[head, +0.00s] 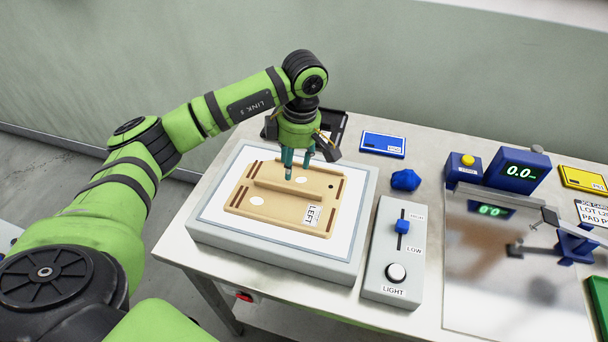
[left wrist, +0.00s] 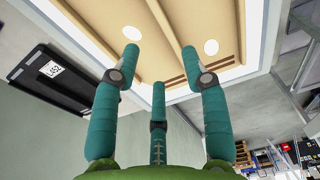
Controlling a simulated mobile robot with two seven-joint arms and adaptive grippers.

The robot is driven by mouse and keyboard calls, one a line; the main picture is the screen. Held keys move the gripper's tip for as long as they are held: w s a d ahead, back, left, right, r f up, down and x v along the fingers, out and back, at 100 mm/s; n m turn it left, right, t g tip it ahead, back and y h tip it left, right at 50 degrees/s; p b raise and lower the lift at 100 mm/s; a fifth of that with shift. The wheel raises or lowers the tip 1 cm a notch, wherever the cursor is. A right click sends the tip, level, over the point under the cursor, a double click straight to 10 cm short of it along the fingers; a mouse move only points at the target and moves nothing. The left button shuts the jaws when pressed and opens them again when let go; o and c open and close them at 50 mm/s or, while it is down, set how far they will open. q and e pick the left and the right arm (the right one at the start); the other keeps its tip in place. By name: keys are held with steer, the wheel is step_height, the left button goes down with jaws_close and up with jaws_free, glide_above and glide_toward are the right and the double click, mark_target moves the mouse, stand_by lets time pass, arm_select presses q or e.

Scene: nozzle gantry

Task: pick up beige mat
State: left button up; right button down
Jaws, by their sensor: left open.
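The beige mat (head: 262,206) lies flat on a white-topped grey light box (head: 228,238). It has a raised rib, dark brown strips, pale round spots and a "LEFT" label. My left gripper (head: 299,171) points down over the far middle part of the mat, with its teal fingers spread and nothing between them. In the left wrist view, the mat (left wrist: 228,22) fills the top beyond the open fingers (left wrist: 165,70). I cannot tell whether the fingertips touch it. My right gripper is not in view.
A black tray (left wrist: 62,82) lies beside the light box, partly hidden behind my left gripper in the head view. Right of the box are a switch panel (head: 382,277), a blue lump (head: 405,180), a blue card (head: 383,145) and a mirror-like plate (head: 500,295) with a display (head: 519,172).

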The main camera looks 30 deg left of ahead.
mark_target(288, 186)
arm_select(q)
steer(key=shift+s+a, duration=0.1)
steer(key=shift+s, duration=0.15)
steer(key=s+f+p, duration=0.1)
steer(key=f+p, duration=0.1)
steer(key=shift+s+a+p, duration=0.15)
steer(key=shift+s+p, duration=0.15)
steer(key=shift+s, duration=0.05)
steer(key=f, duration=0.2)
steer(key=w+f+p, duration=0.1)
steer(key=f, duration=0.1)
steer(key=shift+a+p, duration=0.15)
steer(key=shift+p, duration=0.15)
steer(key=shift+s+f, duration=0.1)
steer(key=shift+f, duration=0.05)
steer(key=c, duration=0.4)
jaws_close()
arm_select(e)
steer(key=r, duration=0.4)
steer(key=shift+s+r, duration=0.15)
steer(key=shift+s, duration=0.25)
